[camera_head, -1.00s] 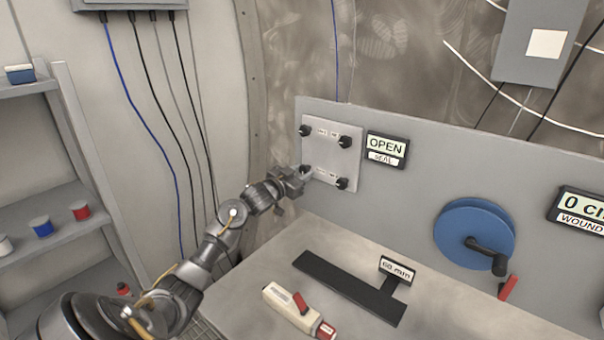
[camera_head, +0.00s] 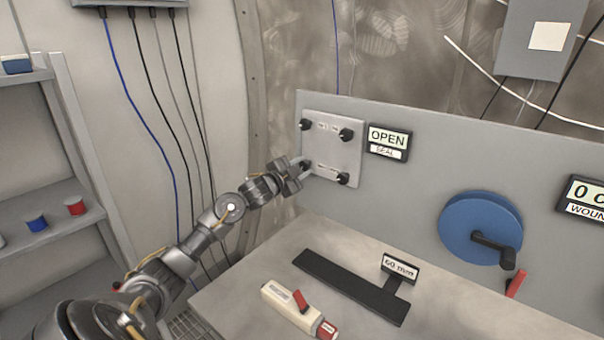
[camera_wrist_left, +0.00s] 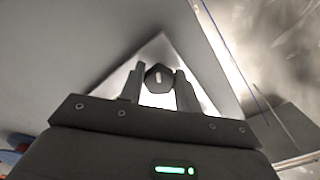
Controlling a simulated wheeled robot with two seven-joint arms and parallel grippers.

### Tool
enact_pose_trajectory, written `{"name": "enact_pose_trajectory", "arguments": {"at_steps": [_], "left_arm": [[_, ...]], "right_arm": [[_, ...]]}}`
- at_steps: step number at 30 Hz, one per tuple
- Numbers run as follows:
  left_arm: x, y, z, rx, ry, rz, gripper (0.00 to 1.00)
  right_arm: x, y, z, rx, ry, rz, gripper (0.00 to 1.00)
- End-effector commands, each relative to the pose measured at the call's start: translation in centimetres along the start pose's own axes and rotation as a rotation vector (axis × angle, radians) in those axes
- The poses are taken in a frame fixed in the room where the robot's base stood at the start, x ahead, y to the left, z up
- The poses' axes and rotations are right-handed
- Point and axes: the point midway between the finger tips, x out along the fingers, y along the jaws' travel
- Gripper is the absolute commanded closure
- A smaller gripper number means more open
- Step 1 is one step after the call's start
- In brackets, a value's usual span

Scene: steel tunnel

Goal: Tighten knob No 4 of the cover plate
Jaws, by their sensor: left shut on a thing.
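The cover plate (camera_head: 334,150) is a light square plate on the grey upright panel, with a black knob near each corner. Its small labels are too blurred to read, so I cannot tell which knob is No 4. My left gripper (camera_head: 302,168) is shut on the lower-left knob and partly hides it. In the left wrist view this dark knob (camera_wrist_left: 159,77), with a pale line on its face, sits between the two fingers of the left gripper (camera_wrist_left: 160,84). The upper-left (camera_head: 306,125), upper-right (camera_head: 346,134) and lower-right knobs (camera_head: 343,178) are free. My right gripper is not in view.
A display (camera_head: 387,141) reading OPEN, SEAL is right of the plate. A blue reel (camera_head: 470,225) with a black crank is farther right. On the bench lie a black T-shaped piece (camera_head: 345,285) with a 60 mm sign and a cream-red tool (camera_head: 290,308). Shelves (camera_head: 50,220) stand left.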

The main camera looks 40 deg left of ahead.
Motion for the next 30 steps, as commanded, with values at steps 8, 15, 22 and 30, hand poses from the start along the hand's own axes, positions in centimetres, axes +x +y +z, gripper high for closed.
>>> {"name": "enact_pose_trajectory", "arguments": {"at_steps": [8,15,22,30], "left_arm": [[0.0,0.1,0.2,0.266,0.0,-0.001,0.9],[0.0,0.0,0.2,0.485,0.0,-0.002,0.9],[0.0,0.0,0.1,0.657,0.0,-0.001,0.9],[0.0,-0.1,0.0,0.784,0.001,0.0,0.9]], "right_arm": [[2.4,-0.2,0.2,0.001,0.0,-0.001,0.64],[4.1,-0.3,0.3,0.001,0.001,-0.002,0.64],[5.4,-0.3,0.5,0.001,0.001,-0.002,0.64],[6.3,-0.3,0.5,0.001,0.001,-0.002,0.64]]}}
